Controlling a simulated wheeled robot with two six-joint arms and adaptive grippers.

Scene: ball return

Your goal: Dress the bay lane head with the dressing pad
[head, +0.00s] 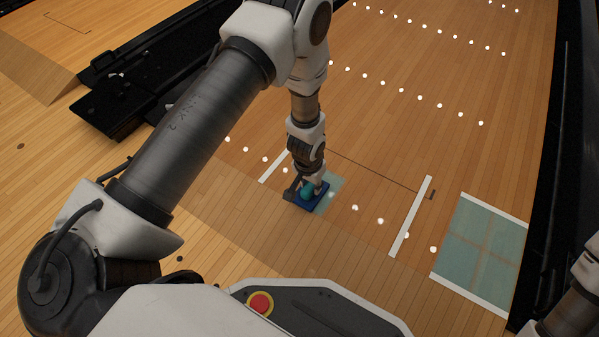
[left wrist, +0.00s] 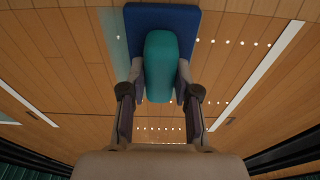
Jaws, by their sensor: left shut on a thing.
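The dressing pad (head: 311,200) has a dark blue base and a teal grip. My left gripper (head: 305,187) is shut on the teal grip (left wrist: 161,66), with a finger on each side. The blue base (left wrist: 160,17) shows beyond the grip in the left wrist view. In the head view the pad is down at the lane surface, though I cannot tell whether it touches. A pale teal patch (head: 329,190) lies on the lane head right beside the pad. My right gripper is not in view; only part of my right arm shows at the lower right.
Two white strips (head: 410,217) flank the worked area. A teal panel with grid lines (head: 480,247) lies on the lane at the right. Rows of white dots cross the boards. A dark gutter edge (head: 547,170) runs along the right, and black ball-return parts (head: 115,105) stand at the left.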

